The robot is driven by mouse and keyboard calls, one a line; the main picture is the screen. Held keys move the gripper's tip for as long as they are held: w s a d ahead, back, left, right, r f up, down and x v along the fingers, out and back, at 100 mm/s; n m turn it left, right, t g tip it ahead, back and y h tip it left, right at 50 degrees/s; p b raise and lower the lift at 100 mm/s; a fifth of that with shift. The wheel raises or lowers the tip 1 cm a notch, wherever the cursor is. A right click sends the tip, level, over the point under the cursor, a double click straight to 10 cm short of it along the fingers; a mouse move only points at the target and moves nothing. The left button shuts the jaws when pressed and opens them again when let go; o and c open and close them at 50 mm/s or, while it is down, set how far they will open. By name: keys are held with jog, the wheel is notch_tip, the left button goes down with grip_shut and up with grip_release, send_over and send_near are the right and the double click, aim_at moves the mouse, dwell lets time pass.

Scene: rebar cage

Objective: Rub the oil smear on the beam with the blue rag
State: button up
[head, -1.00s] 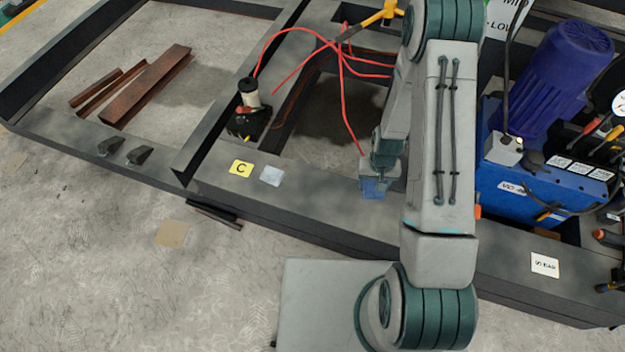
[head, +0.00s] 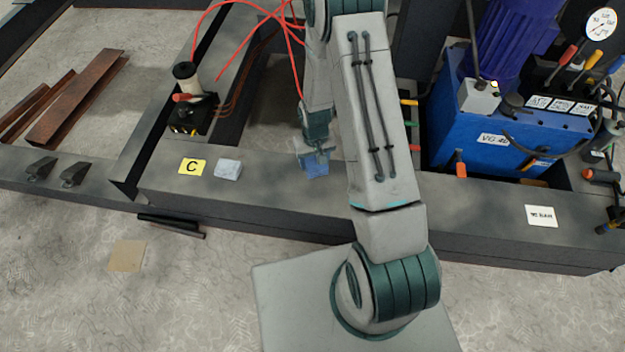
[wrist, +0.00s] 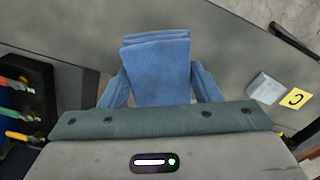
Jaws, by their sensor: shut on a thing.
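The blue rag (wrist: 158,65) is folded and held between the fingers of my gripper (wrist: 160,88), which is shut on it. In the head view, the rag (head: 313,165) hangs below my gripper (head: 316,152), over the top of the dark grey beam (head: 270,190). I cannot tell whether the rag touches the beam. The beam also shows in the wrist view (wrist: 225,60), running under the rag. No oil smear shows clearly; the rag and my arm hide part of the beam.
A yellow "C" label (head: 192,167) and a pale grey block (head: 228,169) are on the beam left of my gripper. A blue hydraulic unit (head: 480,135) stands behind the beam at right. Red hoses (head: 297,60) hang behind my gripper. A white tag (head: 541,216) is further right.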

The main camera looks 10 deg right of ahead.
notch_tip(320, 180, down, 8)
jog(key=w+b, duration=0.1)
jog(key=b, duration=0.8)
jog(key=shift+w+a+f, duration=0.15)
jog(key=shift+w+f, duration=0.1)
jog(key=shift+w, duration=0.1)
